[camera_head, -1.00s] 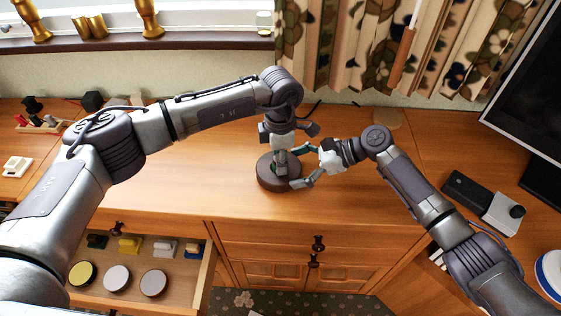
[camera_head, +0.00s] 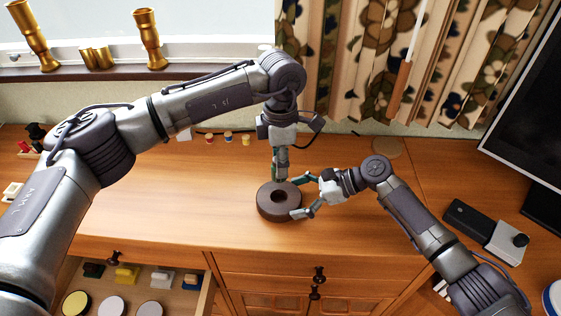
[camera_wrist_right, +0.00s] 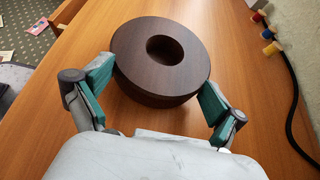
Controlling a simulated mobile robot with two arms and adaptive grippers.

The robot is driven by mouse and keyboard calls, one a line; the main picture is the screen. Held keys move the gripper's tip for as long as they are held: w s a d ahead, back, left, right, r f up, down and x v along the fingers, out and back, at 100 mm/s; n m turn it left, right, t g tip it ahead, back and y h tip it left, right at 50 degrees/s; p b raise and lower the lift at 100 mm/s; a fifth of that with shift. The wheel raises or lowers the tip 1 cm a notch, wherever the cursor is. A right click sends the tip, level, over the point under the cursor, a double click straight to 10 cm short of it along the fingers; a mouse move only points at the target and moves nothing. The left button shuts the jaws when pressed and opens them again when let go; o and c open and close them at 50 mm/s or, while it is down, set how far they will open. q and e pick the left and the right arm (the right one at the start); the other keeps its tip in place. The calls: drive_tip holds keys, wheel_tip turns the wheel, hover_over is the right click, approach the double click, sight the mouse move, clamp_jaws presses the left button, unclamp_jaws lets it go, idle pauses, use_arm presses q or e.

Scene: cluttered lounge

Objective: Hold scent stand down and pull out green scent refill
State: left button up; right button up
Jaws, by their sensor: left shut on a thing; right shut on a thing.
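The scent stand (camera_head: 266,208) is a dark brown round disc on the wooden cabinet top, with an empty round hole in its middle. It also shows in the right wrist view (camera_wrist_right: 135,55). My right gripper (camera_head: 297,198) is shut on the stand from the right, one finger on each side of its rim. My left gripper (camera_head: 281,172) points down just above the far side of the stand and is shut on the green scent refill. The refill is almost wholly hidden by the fingers, and it is out of the hole.
Small coloured-topped pieces (camera_head: 228,138) and a black cable lie near the wall behind the stand. An open drawer (camera_head: 205,296) with round discs and small blocks is at the lower left. A black and grey device (camera_head: 485,232) and a monitor stand right. The cabinet top left of the stand is clear.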

drive_tip(key=o, duration=0.4)
drive_tip(key=shift+s+f, duration=0.1)
drive_tip(key=shift+f, duration=0.1)
use_arm(q)
drive_tip(key=shift+a, duration=0.1)
use_arm(e)
drive_tip(key=shift+o, duration=0.3)
